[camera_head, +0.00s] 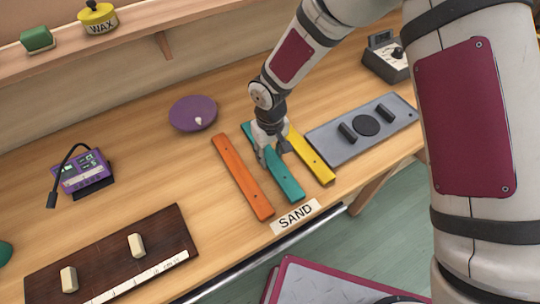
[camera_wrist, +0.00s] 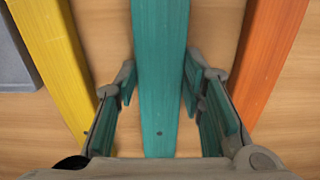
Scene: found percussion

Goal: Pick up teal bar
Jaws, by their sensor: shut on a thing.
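The teal bar (camera_head: 285,180) lies on the wooden bench between an orange bar and a yellow bar. It also runs down the middle of the wrist view (camera_wrist: 160,60). My gripper (camera_head: 271,155) is over the upper half of the teal bar, with one finger on each side of it. In the wrist view the fingers of my gripper (camera_wrist: 162,80) flank the bar's long edges and are shut on it. My gripper hides part of the bar in the head view. I cannot tell any lift off the bench.
The orange bar (camera_head: 242,177) lies close on the left and the yellow bar (camera_head: 311,156) close on the right. A grey plate with black parts (camera_head: 395,107) lies farther right. A purple disc (camera_head: 185,113) is behind, and a "SAND" label (camera_head: 296,216) marks the front edge.

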